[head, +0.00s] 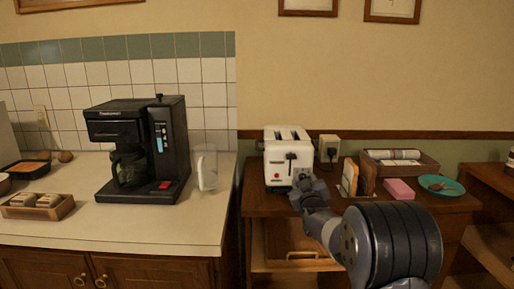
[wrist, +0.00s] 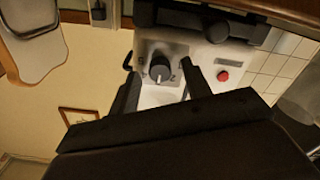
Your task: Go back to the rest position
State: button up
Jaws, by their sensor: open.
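My gripper (head: 308,188) is in front of the white toaster (head: 289,150), near its lower right front in the head view. In the wrist view, the two dark fingers of my gripper (wrist: 160,70) are spread apart with nothing held between them. Beyond and between them shows the pale toaster front (wrist: 178,52) with a dark knob (wrist: 160,68) and a red button (wrist: 222,76). I cannot tell whether a fingertip touches the knob. In the head view, my arm hides part of the wooden cabinet.
A coffee maker (head: 140,150) and a clear pitcher (head: 207,168) stand on the left counter. Right of the toaster are a wooden rack (head: 367,178), a pink sponge (head: 398,189), a tray (head: 428,166) and a teal plate (head: 453,188). The wall above is clear below the frames.

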jog(key=n+p, duration=0.5)
jog(key=p, duration=0.1)
jog(key=shift+r+p, duration=0.2)
jog(key=shift+p, duration=0.2)
jog(key=shift+f+n+p, duration=0.1)
jog(key=shift+n+p, duration=0.6)
jog(key=shift+p, duration=0.1)
jog(key=shift+f, duration=0.1)
